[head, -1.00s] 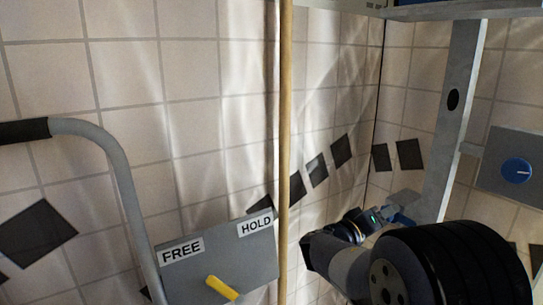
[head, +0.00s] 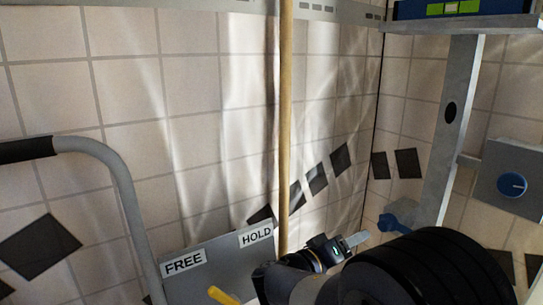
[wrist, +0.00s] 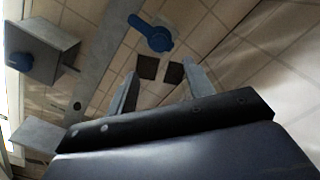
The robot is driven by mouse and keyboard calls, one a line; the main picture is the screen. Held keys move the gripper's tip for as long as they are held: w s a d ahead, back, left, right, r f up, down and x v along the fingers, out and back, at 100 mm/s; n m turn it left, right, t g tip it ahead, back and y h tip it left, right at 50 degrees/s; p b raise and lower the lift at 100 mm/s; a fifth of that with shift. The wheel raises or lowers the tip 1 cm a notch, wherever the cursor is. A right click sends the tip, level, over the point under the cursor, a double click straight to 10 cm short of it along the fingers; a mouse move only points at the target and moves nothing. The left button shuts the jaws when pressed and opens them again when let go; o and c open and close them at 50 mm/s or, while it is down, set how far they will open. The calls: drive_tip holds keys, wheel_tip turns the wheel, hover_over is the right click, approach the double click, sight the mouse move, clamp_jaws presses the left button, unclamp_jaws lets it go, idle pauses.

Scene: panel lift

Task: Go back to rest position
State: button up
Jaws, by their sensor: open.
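My gripper (head: 354,240) is low in the head view, left of the grey post, partly hidden by my own dark arm links. In the wrist view its two grey fingers (wrist: 161,88) stand well apart, with nothing between them. In the wrist view the blue lever (wrist: 152,34) is beyond the fingertips.
A grey box with a blue knob (head: 512,185) is at the right. A FREE/HOLD panel (head: 215,268) with a yellow handle (head: 222,296) is at bottom centre. A wooden pole (head: 285,120) stands before the tiled wall.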

sight(382, 228)
drive_tip(key=b+x, duration=0.3)
drive_tip(key=x, duration=0.8)
drive_tip(key=shift+s+f, duration=0.1)
drive_tip(key=shift+r+n+p, duration=0.25)
drive_tip(key=shift+n+p, duration=0.15)
drive_tip(key=shift+p, duration=0.25)
drive_tip(key=n+p, duration=0.3)
drive_tip(key=shift+p, duration=0.3)
drive_tip(key=n+p, duration=0.6)
drive_tip(key=p, duration=0.7)
drive_tip(key=n+p, duration=0.7)
drive_tip(key=p, duration=0.6)
drive_tip(key=shift+f, duration=0.15)
drive_tip(key=n+p, duration=0.3)
drive_tip(key=p, duration=0.2)
drive_tip(key=shift+f+n, duration=0.1)
drive_tip(key=shift+n, duration=0.2)
drive_tip(key=shift+f+n+p, duration=0.15)
drive_tip(key=shift+n+p, duration=0.15)
drive_tip(key=shift+p, duration=0.35)
drive_tip(key=shift+s, duration=0.1)
